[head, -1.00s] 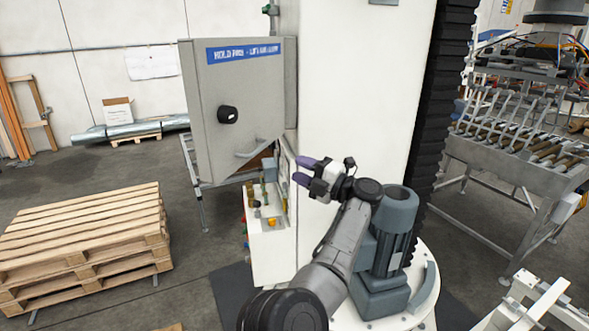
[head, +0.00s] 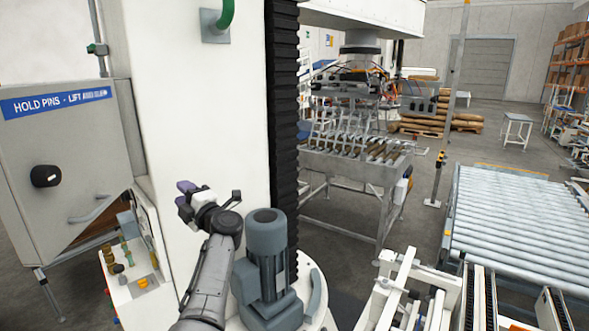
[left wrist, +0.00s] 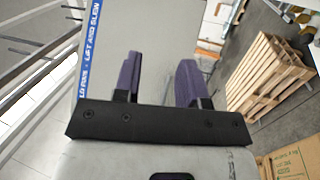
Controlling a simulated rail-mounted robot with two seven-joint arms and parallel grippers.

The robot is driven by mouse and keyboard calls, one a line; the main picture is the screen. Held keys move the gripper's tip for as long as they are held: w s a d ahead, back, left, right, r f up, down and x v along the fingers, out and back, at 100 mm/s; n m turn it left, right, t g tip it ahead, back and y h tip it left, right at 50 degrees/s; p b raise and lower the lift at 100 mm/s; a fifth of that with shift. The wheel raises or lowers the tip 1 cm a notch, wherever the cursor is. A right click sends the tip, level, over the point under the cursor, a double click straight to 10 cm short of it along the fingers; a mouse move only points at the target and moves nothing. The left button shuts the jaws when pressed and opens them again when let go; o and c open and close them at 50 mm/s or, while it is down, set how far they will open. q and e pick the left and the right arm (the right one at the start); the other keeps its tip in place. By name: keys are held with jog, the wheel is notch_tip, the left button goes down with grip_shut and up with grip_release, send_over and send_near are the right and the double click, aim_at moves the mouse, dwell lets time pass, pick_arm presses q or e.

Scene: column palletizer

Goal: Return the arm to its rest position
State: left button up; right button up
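My left arm reaches up from the bottom of the head view, and its gripper (head: 187,198) is in front of the white column (head: 188,100). In the left wrist view the two purple fingers of the left gripper (left wrist: 158,78) stand well apart with nothing between them. The gripper is open and empty. Behind the fingers is the grey cabinet (left wrist: 165,35) with the blue label strip. My right gripper is not in view.
A grey motor (head: 266,265) stands right beside the arm. A roller conveyor (head: 510,225) is at the right. Stacked wooden pallets (left wrist: 268,75) show in the left wrist view.

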pick_arm(q)
jog(key=w+d+r+m+t+h, duration=0.2)
jog(key=w+r+m+t+h, duration=0.1)
jog(key=r+m+t+h, duration=0.45)
jog(key=s+a+r+m+t+h, duration=0.1)
jog(key=s+r+m+h, duration=0.95)
jog(key=m+h, duration=0.3)
jog(key=s+d+f+m+g+y, duration=0.1)
jog(key=s+d+f+m+g, duration=0.2)
jog(key=s+f, duration=1.15)
jog(key=s+d+f+m+g+y, duration=0.15)
jog(key=s+f+g, duration=0.35)
jog(key=s+f, duration=0.95)
jog(key=s+d+f+m+g+y, duration=0.1)
jog(key=s+d+f+m+g, duration=0.4)
jog(key=f, duration=1.6)
jog(key=s+a+f+n+g, duration=0.1)
jog(key=s+a+f+g, duration=0.1)
jog(key=s+f, duration=0.6)
jog(key=s+a+f+g, duration=0.2)
jog(key=s+f, duration=0.3)
jog(key=s, duration=0.5)
notch_tip(320, 180, up, 18)
jog(key=p, duration=1.8)
jog(key=shift+s+d, duration=0.15)
jog(key=shift+s, duration=0.1)
